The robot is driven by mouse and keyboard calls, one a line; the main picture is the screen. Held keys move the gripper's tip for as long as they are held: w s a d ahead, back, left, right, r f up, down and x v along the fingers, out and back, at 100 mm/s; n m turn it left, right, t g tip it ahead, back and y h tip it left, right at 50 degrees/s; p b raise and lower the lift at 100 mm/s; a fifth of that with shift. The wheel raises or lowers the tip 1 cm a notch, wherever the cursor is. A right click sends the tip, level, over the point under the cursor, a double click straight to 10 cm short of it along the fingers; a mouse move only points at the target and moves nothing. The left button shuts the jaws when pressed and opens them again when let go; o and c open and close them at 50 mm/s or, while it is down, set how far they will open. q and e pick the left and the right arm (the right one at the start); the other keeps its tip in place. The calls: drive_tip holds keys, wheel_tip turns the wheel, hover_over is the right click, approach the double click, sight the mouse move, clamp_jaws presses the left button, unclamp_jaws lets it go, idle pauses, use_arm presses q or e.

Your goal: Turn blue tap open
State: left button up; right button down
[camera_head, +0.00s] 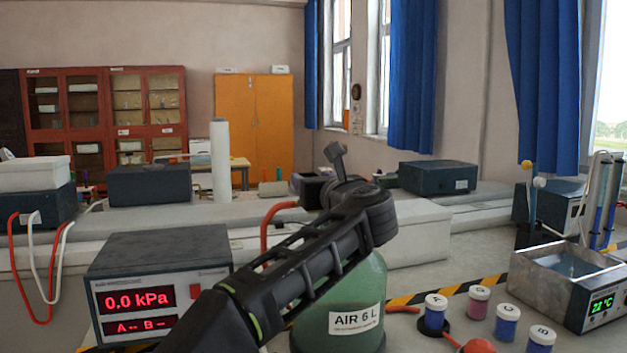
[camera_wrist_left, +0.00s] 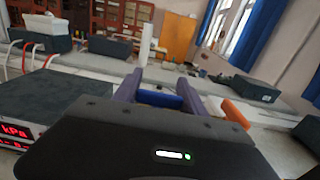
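The blue tap handle (camera_wrist_left: 161,98) shows in the left wrist view as a short blue bar between the two fingers of my left gripper (camera_wrist_left: 163,84). The fingers stand well apart, one at each end of the bar; whether they touch it I cannot tell. The black gripper body hides the tap's lower part. An orange handle (camera_wrist_left: 236,115) is to the right of the fingers. In the head view my left arm reaches over the green AIR 6 L bottle (camera_head: 346,290) and hides the blue tap. My right gripper is not in view.
A pressure box (camera_head: 150,262) reading 0.0 kPa stands left of the bottle. A red hose (camera_head: 273,218) runs behind my arm. Lidded jars (camera_head: 477,303) and a metal water bath (camera_head: 548,285) stand at right. A white cylinder (camera_head: 220,160) stands farther back.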

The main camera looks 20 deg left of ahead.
use_arm(q)
drive_tip(key=o, duration=0.5)
drive_tip(key=shift+c, duration=0.2)
drive_tip(key=b+v, duration=0.1)
drive_tip(key=v, duration=0.6)
drive_tip(key=shift+s+d, duration=0.25)
drive_tip(key=shift+s, duration=0.05)
drive_tip(key=shift+f, duration=0.1)
